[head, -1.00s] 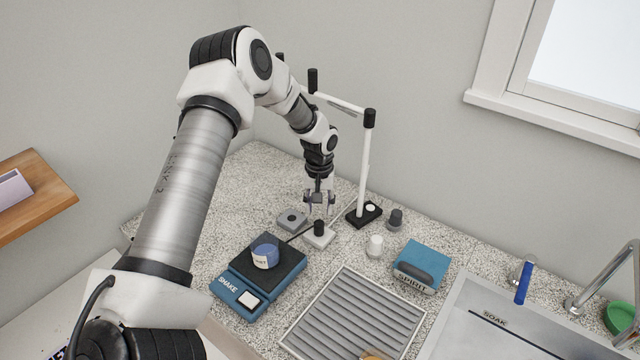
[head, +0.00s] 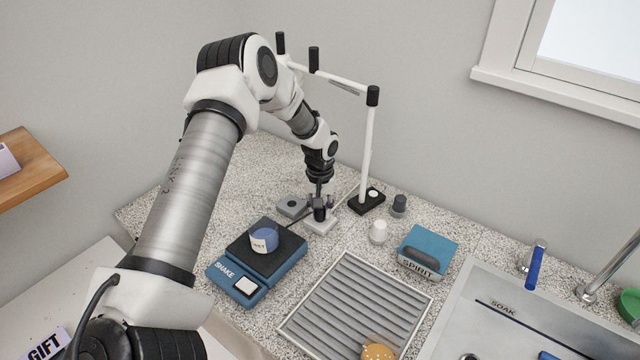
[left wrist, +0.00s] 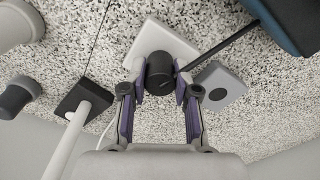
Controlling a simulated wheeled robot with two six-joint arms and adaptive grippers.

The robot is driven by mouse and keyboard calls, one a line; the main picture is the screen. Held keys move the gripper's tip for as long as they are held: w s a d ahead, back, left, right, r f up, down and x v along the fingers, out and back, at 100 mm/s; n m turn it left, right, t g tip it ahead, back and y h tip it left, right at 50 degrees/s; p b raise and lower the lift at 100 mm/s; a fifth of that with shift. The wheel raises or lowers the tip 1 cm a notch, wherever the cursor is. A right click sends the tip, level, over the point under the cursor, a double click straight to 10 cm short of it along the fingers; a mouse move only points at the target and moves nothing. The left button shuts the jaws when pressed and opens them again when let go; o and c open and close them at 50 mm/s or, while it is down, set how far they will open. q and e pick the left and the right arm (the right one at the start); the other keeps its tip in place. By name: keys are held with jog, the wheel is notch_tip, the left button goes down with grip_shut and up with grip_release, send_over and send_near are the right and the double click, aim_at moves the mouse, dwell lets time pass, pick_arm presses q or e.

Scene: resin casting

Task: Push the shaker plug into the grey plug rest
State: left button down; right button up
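The black shaker plug (head: 320,212) stands upright on a white block (head: 323,229); its black cable runs left to the blue shaker (head: 262,288). In the left wrist view the plug (left wrist: 160,73) is between the fingertips of my left gripper (left wrist: 160,82). The fingers are open on both sides of it, with a small gap that seems to remain. My left gripper (head: 323,203) points down in the head view and partly hides the plug. The grey plug rest (head: 290,206), a block with a dark round hole, is left of the white block; it also shows in the left wrist view (left wrist: 220,86). My right gripper is not in view.
A blue cup (head: 264,240) stands on the shaker. A white stand on a black base (head: 365,203) rises close right of the gripper. A white-capped bottle (head: 379,232), a grey one (head: 399,206), the SPIRIT box (head: 428,250) and a ribbed tray (head: 345,315) are further right and in front.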

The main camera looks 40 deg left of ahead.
pick_arm(q)
jog(key=shift+r, duration=0.1)
notch_tip(320, 180, up, 5)
jog(key=p, duration=0.5)
